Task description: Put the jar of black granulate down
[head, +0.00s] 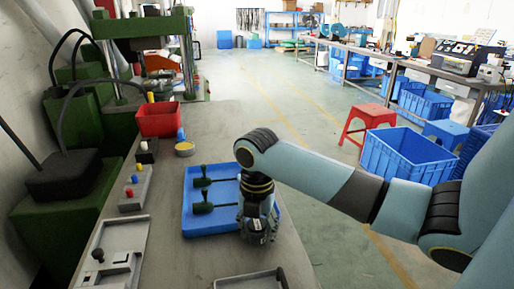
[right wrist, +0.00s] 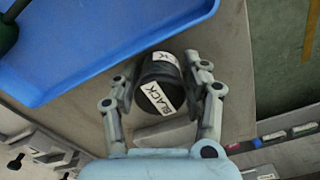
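The jar of black granulate (right wrist: 160,82) is dark and round, with white labels, one reading BLACK. In the right wrist view it sits between the two fingers of my right gripper (right wrist: 161,63), whose fingertips close in on its sides. The gripper looks shut on it. In the head view my right gripper (head: 258,228) points down at the near right corner of the blue tray (head: 196,222), and the jar is not clearly seen there. I cannot tell whether the jar touches the grey table. My left gripper is not in view.
Grey fixtures (head: 112,252) lie near the front. Bare table (head: 185,262) shows before the tray.

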